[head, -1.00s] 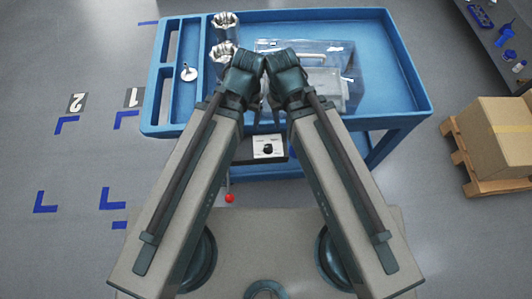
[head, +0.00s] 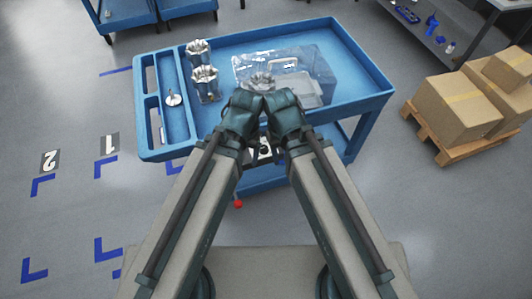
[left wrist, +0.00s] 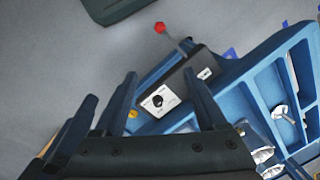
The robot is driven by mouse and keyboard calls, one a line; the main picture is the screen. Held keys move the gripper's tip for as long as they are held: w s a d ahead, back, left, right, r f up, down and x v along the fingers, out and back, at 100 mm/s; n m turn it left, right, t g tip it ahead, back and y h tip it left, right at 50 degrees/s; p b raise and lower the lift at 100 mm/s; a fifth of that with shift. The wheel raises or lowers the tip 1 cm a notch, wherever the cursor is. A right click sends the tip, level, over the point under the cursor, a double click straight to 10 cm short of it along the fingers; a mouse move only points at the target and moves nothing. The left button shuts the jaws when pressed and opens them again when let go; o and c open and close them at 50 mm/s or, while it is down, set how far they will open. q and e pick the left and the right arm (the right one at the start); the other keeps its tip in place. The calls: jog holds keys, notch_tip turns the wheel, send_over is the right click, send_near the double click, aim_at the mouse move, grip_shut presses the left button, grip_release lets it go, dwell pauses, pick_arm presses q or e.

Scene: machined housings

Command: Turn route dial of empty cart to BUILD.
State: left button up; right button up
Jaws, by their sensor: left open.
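The blue cart (head: 365,85) stands in front of me. Its white dial panel (head: 264,148) is mostly hidden behind my grippers in the head view. In the left wrist view the panel (left wrist: 150,105) shows clearly with its round black knob (left wrist: 158,101); its lettering is too small to read. My left gripper (head: 248,155) is open and apart from the knob; its dark fingers (left wrist: 141,84) show in the left wrist view. My right gripper (head: 277,155) is close beside it, with its jaw gap unclear. Metal housings (head: 204,80) stand on this cart.
A clear box (head: 318,70) sits on the cart top. A lever with a red ball (head: 238,204) sticks out below the panel. Another blue cart (head: 120,17) is at the back left. Cardboard boxes (head: 455,108) on a pallet are at the right. Floor at the left is clear.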

pick_arm(q)
jog(key=m+h+b, duration=0.1)
jog(key=m+b, duration=0.1)
jog(key=b, duration=0.4)
send_over(264, 147)
notch_tip(264, 147, down, 6)
notch_tip(264, 147, down, 14)
jog(key=b, duration=1.3)
jog(key=shift+b, duration=0.35)
jog(key=shift+r, duration=0.1)
grip_shut()
